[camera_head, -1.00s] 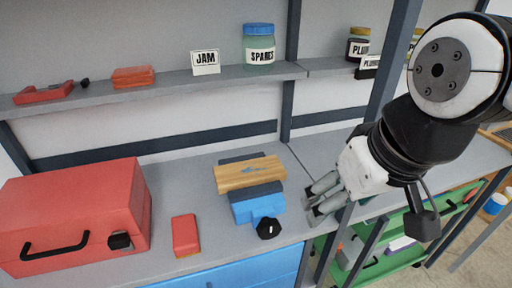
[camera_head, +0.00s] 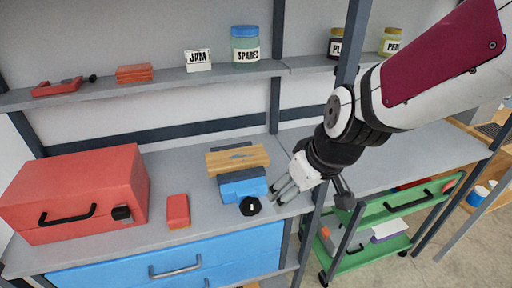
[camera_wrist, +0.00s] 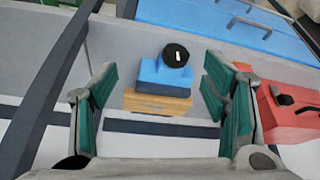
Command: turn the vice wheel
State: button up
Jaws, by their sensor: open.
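The knob also shows in the wrist view (camera_wrist: 176,55), above the middle and beyond the fingertips. My gripper (camera_head: 280,191) is just right of the vice and the knob. In the wrist view my gripper (camera_wrist: 158,82) is open and empty, with its two green-padded fingers wide apart and the vice framed between them.
A red toolbox (camera_head: 75,185) stands at the bench's left, with a small red box (camera_head: 178,211) between it and the vice. A shelf (camera_head: 170,80) with jars runs behind. An upright post (camera_head: 352,40) is close to my arm. A green cart (camera_head: 385,215) stands at right.

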jog(key=w+a+f+n+p, duration=0.2)
jog(key=a+f, duration=0.2)
jog(key=f, duration=0.3)
jog(key=n+t+y+p, duration=0.3)
jog(key=n+t+p, duration=0.8)
jog(key=n, duration=2)
send_near(252, 209)
jog(key=w+a+b, duration=0.1)
jog(key=w+b, duration=0.2)
jog(key=w+a+f+t+b, duration=0.1)
jog(key=w+b, duration=0.2)
jog(key=w+a+f+t+b, duration=0.1)
jog(key=w+b, duration=0.1)
jog(key=w, duration=0.1)
jog(key=shift+b, duration=0.4)
jog(key=shift+w+a+r+b, duration=0.15)
jog(key=shift+w+a+b, duration=0.15)
jog(key=shift+w, duration=0.3)
